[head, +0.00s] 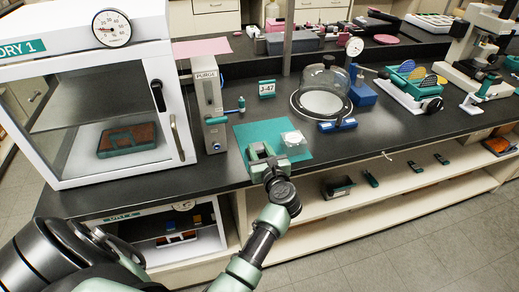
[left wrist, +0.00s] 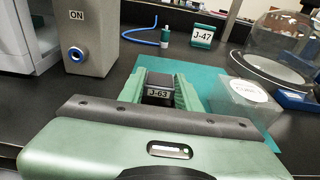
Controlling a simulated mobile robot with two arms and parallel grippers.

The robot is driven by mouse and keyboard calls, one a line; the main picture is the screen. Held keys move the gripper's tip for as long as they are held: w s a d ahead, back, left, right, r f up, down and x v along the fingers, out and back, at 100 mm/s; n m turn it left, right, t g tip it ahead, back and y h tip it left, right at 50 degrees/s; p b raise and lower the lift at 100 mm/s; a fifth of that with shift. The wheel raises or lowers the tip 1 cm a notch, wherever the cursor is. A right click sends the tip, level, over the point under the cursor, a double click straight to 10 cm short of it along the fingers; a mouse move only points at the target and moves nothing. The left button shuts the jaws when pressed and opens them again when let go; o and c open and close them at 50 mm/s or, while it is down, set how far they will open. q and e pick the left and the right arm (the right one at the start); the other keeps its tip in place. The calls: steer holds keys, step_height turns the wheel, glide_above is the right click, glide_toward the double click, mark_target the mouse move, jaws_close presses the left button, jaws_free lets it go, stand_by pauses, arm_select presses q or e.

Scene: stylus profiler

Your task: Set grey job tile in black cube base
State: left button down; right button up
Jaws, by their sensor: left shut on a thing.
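My left gripper (head: 262,155) is over the teal mat (head: 257,133) on the black bench. In the left wrist view its green fingers (left wrist: 160,94) are shut on a small dark block (left wrist: 160,79) with a J-63 label on its near face. I cannot tell whether this block is the black cube base, or whether a grey tile is in it. A clear box (head: 293,138) with a white round label sits on the mat, right of the gripper; it also shows in the left wrist view (left wrist: 245,102). My right gripper is not in view.
A grey PURGE unit (head: 209,110) stands left of the mat, with the DRY 1 cabinet (head: 178,100) beyond. A J-47 sign (head: 267,89) stands behind the mat. A glass dome (head: 325,88) is behind right. The bench front right of the mat is clear.

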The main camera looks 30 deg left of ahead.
arm_select(q)
steer(key=shift+f, duration=0.3)
stand_by(0.4)
steer(key=shift+f+b, duration=0.3)
steer(key=shift+b, duration=0.25)
steer(key=shift+r+p, duration=0.55)
steer(key=shift+r, duration=0.1)
steer(key=c, duration=1.8)
jaws_free()
jaws_close()
